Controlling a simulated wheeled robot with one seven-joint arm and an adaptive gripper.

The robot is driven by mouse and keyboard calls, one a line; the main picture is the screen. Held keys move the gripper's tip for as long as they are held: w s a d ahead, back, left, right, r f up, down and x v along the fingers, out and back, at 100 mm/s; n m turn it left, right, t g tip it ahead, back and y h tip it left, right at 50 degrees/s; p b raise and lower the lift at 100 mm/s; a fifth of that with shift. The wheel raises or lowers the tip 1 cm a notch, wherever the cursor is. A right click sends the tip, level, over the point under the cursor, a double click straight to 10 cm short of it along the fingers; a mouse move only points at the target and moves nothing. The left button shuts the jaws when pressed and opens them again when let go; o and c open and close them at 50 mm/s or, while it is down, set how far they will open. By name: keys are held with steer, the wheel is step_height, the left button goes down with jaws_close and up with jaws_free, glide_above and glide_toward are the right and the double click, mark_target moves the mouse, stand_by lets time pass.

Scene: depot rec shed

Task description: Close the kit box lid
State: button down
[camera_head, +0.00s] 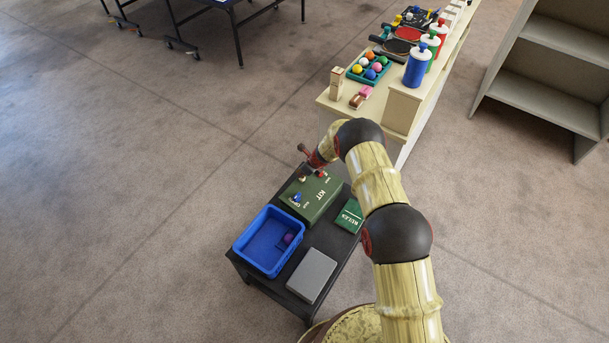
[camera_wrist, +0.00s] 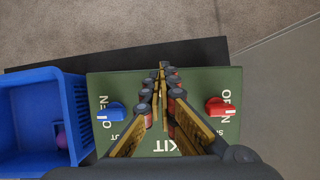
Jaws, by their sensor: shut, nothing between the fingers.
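The green kit box (camera_head: 325,191) sits on a low black table, its lid (camera_wrist: 200,150) lettered KIT. The lid looks flat over the box; I cannot tell whether its edge is fully down. In the wrist view, a blue latch knob (camera_wrist: 112,112) is at left and a red latch knob (camera_wrist: 218,107) at right, with OPEN and SHUT lettering by them. My gripper (camera_wrist: 163,68) is shut and empty, over the lid between the two knobs. I cannot tell whether its fingertips touch the lid. The fingers hide part of the lid's middle.
A blue bin (camera_head: 243,245) with a purple item stands beside the box. A green rules booklet (camera_head: 349,215) and a grey case (camera_head: 312,275) share the black table (camera_head: 336,277). A cream bench (camera_head: 413,105) with balls, paddles and bottles stands behind.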

steer(key=shift+b+x, duration=0.4)
steer(key=shift+x, duration=0.5)
steer(key=shift+w+a, duration=0.1)
steer(key=shift+r, duration=0.1)
steer(key=v, duration=1.2)
